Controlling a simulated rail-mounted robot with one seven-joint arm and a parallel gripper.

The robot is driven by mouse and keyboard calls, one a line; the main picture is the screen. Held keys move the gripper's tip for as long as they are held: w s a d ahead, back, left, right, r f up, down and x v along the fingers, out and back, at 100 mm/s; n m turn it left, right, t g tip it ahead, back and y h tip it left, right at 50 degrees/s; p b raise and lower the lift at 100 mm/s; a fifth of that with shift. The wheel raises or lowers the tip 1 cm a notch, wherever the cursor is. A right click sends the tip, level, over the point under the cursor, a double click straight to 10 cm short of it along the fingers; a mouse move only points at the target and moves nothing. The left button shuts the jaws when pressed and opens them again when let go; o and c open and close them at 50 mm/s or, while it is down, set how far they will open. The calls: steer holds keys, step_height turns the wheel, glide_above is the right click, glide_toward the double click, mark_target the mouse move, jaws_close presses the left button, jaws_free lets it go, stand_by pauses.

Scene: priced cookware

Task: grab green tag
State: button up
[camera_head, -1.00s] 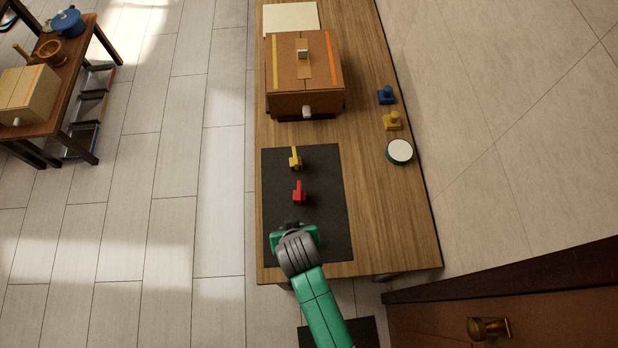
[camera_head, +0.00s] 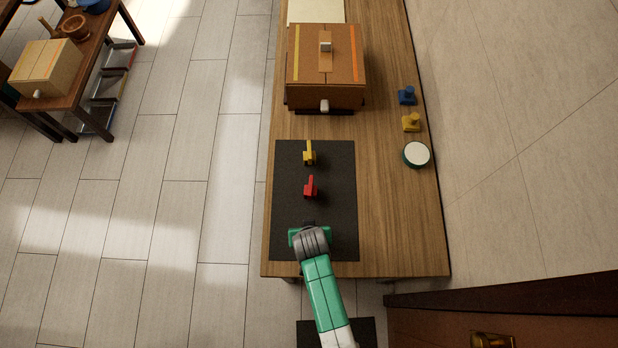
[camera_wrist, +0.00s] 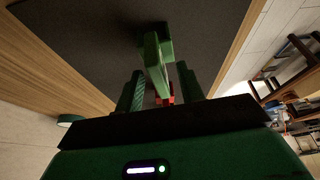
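The green tag (camera_wrist: 154,62) shows in the wrist view as an upright green piece on the dark mat (camera_wrist: 90,45). My gripper (camera_wrist: 160,85) is open, with its two green fingers apart on either side of the tag's near part. Gaps show between the tag and the fingers. In the head view my gripper (camera_head: 309,228) is over the near end of the mat (camera_head: 340,215), and the green tag is hidden under it. A red tag (camera_head: 310,188) and a yellow tag (camera_head: 309,156) stand farther up the mat. A bit of red (camera_wrist: 168,100) shows behind the fingers.
A brown box (camera_head: 305,85) stands beyond the mat on the wooden table (camera_head: 390,220). A blue piece (camera_head: 407,96), a yellow piece (camera_head: 411,122) and a round white-topped item (camera_head: 416,155) lie along the right edge.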

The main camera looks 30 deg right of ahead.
steer(key=shift+c, duration=0.5)
jaws_close()
steer(key=shift+r, duration=0.1)
steer(key=shift+r, duration=0.6)
step_height(320, 180, up, 2)
steer(key=shift+r, duration=0.25)
steer(key=s+a, duration=0.3)
steer(key=s, duration=0.4)
steer(key=s+a+r, duration=0.1)
steer(key=s+a, duration=0.2)
steer(key=s, duration=0.5)
